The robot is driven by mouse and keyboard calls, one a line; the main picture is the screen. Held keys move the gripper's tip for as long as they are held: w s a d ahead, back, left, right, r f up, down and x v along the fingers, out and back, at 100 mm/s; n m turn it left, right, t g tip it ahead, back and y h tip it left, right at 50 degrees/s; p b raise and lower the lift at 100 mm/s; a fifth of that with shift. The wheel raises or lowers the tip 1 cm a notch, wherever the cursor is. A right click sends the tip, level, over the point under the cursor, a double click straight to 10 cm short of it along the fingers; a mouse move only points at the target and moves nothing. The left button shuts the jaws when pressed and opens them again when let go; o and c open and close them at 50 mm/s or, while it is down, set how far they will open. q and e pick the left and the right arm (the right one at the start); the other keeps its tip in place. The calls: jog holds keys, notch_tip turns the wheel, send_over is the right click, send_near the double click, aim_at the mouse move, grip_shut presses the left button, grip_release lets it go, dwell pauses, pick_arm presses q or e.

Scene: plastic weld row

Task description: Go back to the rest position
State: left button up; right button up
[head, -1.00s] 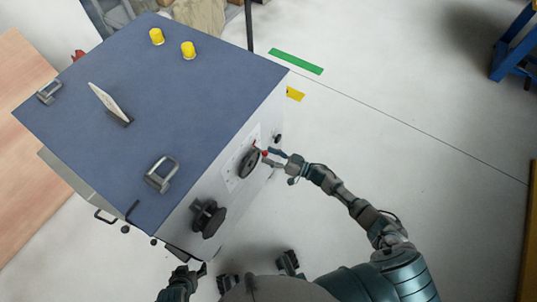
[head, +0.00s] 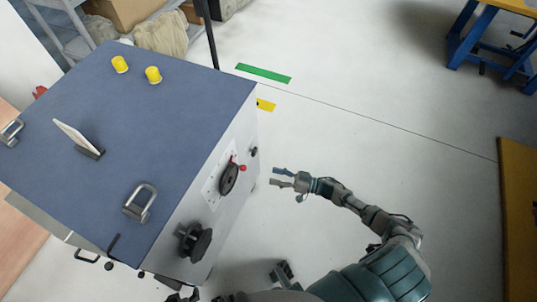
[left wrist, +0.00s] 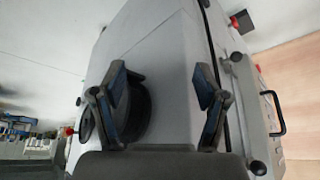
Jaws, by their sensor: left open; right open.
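My right gripper (head: 282,179) is open and empty in the head view. It stands over the floor to the right of the machine (head: 140,130), apart from the dark handwheel (head: 229,179) with the red knob. My left gripper (head: 183,294) shows only partly at the bottom edge of the head view, by the machine's lower front corner. In the left wrist view my left gripper (left wrist: 165,88) is open, with its two fingers spread before the machine's grey wall. The black round knob (left wrist: 132,112) is partly hidden behind one finger. Nothing is between the fingers.
The machine's blue top carries two yellow caps (head: 120,64), metal handles (head: 139,203) and an upright plate (head: 77,137). A dark post (head: 207,35) stands behind it. Open floor lies to the right, with a blue-legged table (head: 495,40) at the far right.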

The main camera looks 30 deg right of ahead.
jog(key=s+f+m+g+h+p, duration=0.2)
jog(key=s+f+m+h+p, duration=0.5)
jog(key=f+h, duration=0.6)
pick_arm(q)
jog(key=s+f+g+p, duration=0.1)
jog(key=s+f, duration=0.3)
jog(key=f, duration=0.6)
jog(key=s+a+f+g+p, duration=0.1)
jog(key=s+f, duration=0.3)
jog(key=f, duration=0.6)
jog(key=shift+s+a+f+g+y, duration=0.2)
jog(key=shift+s+a+g+y, duration=0.15)
jog(key=shift+g, duration=0.35)
pick_arm(e)
jog(key=s+a+f+n+g, duration=0.1)
jog(key=s+a+f+g, duration=0.1)
jog(key=s, duration=0.6)
jog(key=s+a+f+n+g, duration=0.1)
jog(key=s+f+g, duration=0.3)
jog(key=s, duration=0.4)
jog(key=s+a+f+n+g, duration=0.1)
jog(key=s+a+f+g, duration=0.1)
jog(key=s, duration=0.6)
jog(key=shift+a+f+g+h, duration=0.3)
jog(key=shift+f+g+h, duration=0.1)
jog(key=shift+f+g, duration=0.1)
pick_arm(q)
jog(key=shift+w, duration=0.15)
